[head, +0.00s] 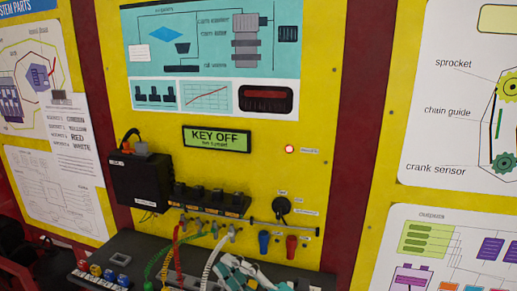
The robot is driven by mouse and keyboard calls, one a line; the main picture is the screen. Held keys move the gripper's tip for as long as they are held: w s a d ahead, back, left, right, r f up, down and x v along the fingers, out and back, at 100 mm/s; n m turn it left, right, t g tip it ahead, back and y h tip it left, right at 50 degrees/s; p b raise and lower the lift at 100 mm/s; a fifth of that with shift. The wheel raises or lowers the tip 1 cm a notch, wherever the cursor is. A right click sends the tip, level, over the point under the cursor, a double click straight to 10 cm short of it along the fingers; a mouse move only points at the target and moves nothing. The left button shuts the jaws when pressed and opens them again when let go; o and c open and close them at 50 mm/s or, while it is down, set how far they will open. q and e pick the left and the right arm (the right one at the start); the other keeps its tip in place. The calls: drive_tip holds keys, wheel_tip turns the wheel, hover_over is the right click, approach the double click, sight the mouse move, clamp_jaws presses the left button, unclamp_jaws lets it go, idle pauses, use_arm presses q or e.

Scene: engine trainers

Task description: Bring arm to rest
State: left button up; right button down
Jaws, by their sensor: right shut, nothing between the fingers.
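The rest of the right arm is mostly outside the picture. My left gripper is not in view.
Green, red and white cables (176,255) hang close to the left of the gripper. A blue connector (264,243) and a red connector (291,246) sit just above and to its right. A black box (140,180) and a KEY OFF display (217,139) are on the panel.

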drive_tip(key=w+d+f+m+t+h, duration=0.25)
drive_tip(key=d+f+m+h, duration=0.25)
drive_tip(key=d+m+h, duration=0.35)
drive_tip(key=w+d+f+m+t+h, duration=0.2)
drive_tip(key=d+f+m+t+h, duration=0.25)
drive_tip(key=d+m+h, duration=0.45)
drive_tip(key=s+d+f+m+g+h, duration=0.2)
drive_tip(key=s+d+f+m+g, duration=0.25)
drive_tip(key=f, duration=0.55)
drive_tip(key=s+d+f+m+g, duration=0.1)
drive_tip(key=s+d+f+g, duration=0.1)
drive_tip(key=s+f+g, duration=0.6)
drive_tip(key=s+d+f+m+g, duration=0.1)
drive_tip(key=s+f+g, duration=0.25)
drive_tip(key=s, duration=0.95)
wheel_tip(320, 180, down, 26)
drive_tip(key=b, duration=0.1)
drive_tip(key=s+d+f+g+b, duration=0.1)
drive_tip(key=s+d+f+g, duration=0.1)
drive_tip(key=s+f, duration=1.6)
drive_tip(key=shift+d+f+n, duration=0.3)
drive_tip(key=shift+d+f, duration=0.15)
drive_tip(key=shift+d, duration=0.15)
